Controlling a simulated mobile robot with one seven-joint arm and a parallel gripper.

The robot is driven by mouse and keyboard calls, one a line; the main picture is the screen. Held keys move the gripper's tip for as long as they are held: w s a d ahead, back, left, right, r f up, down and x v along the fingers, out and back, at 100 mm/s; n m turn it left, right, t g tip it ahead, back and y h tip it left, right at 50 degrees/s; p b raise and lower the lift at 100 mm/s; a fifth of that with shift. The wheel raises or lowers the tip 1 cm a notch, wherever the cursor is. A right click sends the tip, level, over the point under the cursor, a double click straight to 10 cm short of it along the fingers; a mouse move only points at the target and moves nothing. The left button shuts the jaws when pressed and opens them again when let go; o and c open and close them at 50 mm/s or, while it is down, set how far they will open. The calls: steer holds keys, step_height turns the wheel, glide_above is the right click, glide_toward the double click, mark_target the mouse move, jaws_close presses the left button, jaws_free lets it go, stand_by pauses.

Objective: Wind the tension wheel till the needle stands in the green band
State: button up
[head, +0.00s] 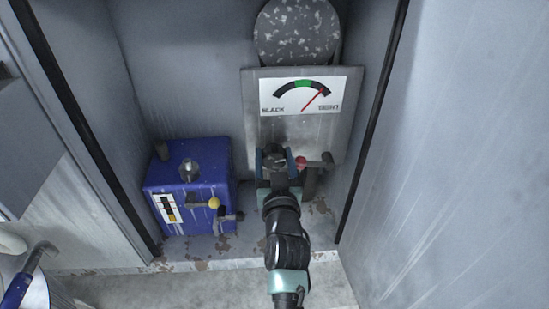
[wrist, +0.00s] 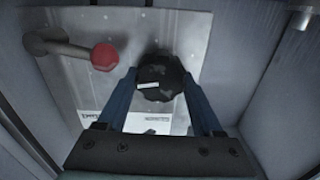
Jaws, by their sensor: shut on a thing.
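The tension gauge (head: 303,95) is a white dial on a grey metal plate. Its dark arc has a green band (head: 303,84) at top centre, with SLACK at the left and a blurred label at the right. The red needle (head: 314,100) leans to the right, clear of the green band, towards the arc's right end. My gripper (head: 274,163) is at the plate below the dial. In the wrist view, its two blue fingers are shut on the dark lobed tension wheel (wrist: 161,72), one on each side. The gripper and arm partly hide the wheel in the head view.
A lever with a red knob (head: 301,162) sits just right of my gripper; it also shows in the wrist view (wrist: 104,57). A blue box (head: 183,222) with a yellow-knobbed lever stands at left. A speckled round disc (head: 297,32) is above the plate. Cabinet walls flank both sides.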

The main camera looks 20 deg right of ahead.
steer(key=n, duration=0.6)
steer(key=shift+a+n+b, duration=0.1)
steer(key=shift+n+b, duration=0.2)
steer(key=shift+b, duration=0.1)
steer(key=shift+f, duration=0.1)
stand_by(0.3)
steer(key=o, duration=1.1)
steer(key=shift+s, duration=0.1)
steer(key=p+v, duration=0.5)
steer(key=v, duration=0.7)
steer(key=shift+s+a+p, duration=0.15)
steer(key=shift+s+p, duration=0.15)
steer(key=shift+s, duration=0.1)
